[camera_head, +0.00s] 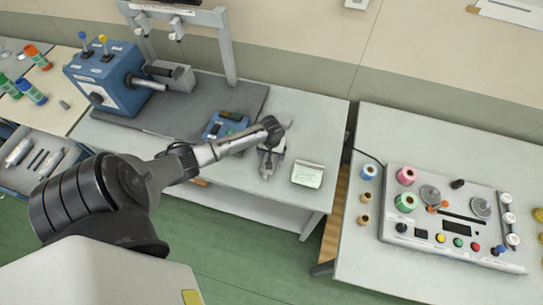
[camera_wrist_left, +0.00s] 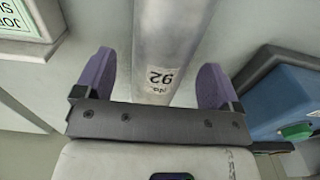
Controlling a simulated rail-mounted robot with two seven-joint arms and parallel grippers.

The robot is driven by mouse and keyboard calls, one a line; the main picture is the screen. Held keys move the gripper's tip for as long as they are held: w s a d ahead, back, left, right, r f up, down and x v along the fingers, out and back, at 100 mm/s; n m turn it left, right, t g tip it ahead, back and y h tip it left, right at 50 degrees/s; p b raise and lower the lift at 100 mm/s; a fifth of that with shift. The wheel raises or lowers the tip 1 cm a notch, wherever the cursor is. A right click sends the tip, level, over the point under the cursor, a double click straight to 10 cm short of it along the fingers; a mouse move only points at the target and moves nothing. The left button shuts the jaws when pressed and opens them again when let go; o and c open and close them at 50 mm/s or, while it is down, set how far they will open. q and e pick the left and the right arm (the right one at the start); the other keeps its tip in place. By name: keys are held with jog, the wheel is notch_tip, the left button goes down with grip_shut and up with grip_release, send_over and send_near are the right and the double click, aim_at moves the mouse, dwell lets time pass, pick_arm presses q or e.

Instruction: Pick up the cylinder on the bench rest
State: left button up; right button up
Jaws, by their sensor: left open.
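My left gripper (camera_wrist_left: 157,70) is open, with one purple finger on each side of the cylinder and a visible gap on both sides. In the head view my left gripper (camera_head: 271,152) is low over the bench (camera_head: 240,182), and the arm's end hides most of what lies under it. I cannot make out the rest that bears the cylinder. My right gripper is not in view.
A small sign block (camera_head: 307,175) stands right of the gripper. A blue holder (camera_head: 213,130) stands left of it, and shows at the right of the wrist view (camera_wrist_left: 292,100). A blue machine (camera_head: 105,78) is farther left. A control panel (camera_head: 455,228) sits on the right table.

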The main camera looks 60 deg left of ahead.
pick_arm(q)
jog(key=shift+f, duration=1.1)
jog(key=shift+c, duration=0.2)
jog(key=shift+r, duration=0.1)
jog(key=c, duration=1.4)
